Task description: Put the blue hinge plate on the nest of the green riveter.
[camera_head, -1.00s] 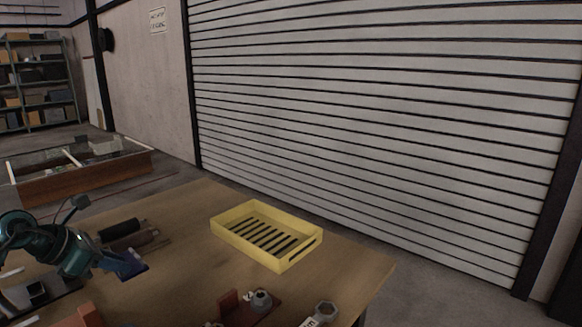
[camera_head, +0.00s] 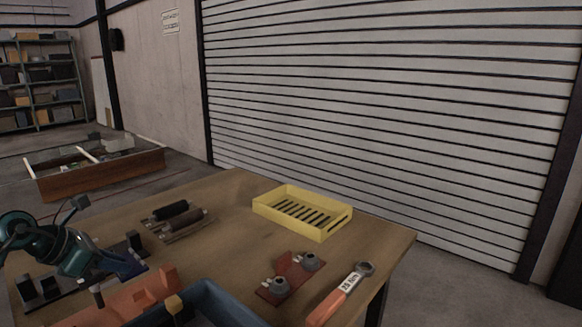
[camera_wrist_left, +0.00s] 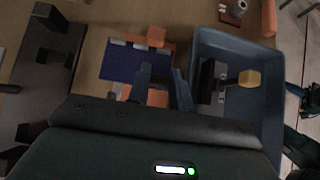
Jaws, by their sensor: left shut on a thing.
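My left gripper (camera_head: 98,268) comes in from the left over the front left of the table and is shut on the blue hinge plate (camera_head: 128,265). In the left wrist view the plate (camera_wrist_left: 130,62) lies flat beyond the fingers (camera_wrist_left: 162,78), with pale knuckles along its far edge. An orange-red fixture (camera_head: 135,298) is below and beside the plate; I cannot tell whether they touch. I cannot make out a green riveter or its nest for certain. My right gripper does not show clearly.
A blue bin (camera_wrist_left: 268,55) holding a dark tool with a yellow end is right of the gripper. Black bases with posts (camera_wrist_left: 45,60) are at left. A yellow slotted tray (camera_head: 335,230), a red plate with grey parts (camera_head: 270,294) and an orange-handled wrench (camera_head: 340,298) lie farther right.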

